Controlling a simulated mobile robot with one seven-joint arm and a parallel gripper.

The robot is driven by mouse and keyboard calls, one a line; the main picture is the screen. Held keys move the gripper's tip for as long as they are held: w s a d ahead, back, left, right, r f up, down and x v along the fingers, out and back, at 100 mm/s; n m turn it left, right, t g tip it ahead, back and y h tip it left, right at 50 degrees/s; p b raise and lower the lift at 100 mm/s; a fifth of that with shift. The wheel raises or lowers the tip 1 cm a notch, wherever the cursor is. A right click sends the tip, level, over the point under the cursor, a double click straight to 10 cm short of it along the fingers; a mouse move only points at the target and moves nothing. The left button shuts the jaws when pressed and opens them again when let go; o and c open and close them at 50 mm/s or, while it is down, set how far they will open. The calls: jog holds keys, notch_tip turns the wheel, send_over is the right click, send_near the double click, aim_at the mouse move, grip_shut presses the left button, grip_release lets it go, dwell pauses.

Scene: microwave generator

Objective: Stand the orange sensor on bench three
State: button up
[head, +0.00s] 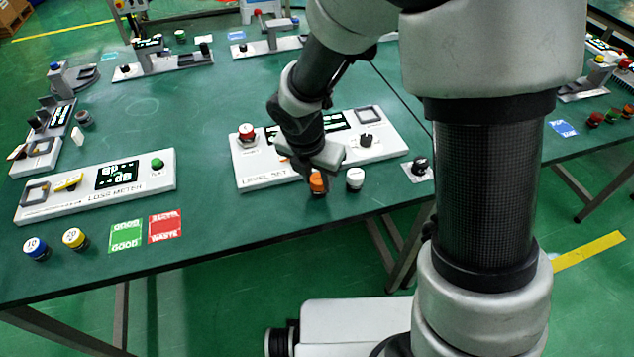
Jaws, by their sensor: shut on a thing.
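The orange sensor (318,184) is a small orange cylinder with a dark lower part, at the front edge of the level set panel (262,183). My gripper (314,172) reaches down from above and is shut on it. The gripper and wrist hide its top and part of the panel. I cannot tell whether the sensor touches the green tabletop (215,213). No bench number that I can read marks bench three.
A white-topped cylinder (355,179) stands just right of the sensor. A dark knob on a small plate (418,169) is further right. The loss meter (95,186), blue and yellow cylinders, a green good card (126,236) and a red waste card (165,227) are left.

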jog(key=shift+f, duration=0.55)
jog(key=shift+f, duration=0.2)
jog(key=o, duration=1.1)
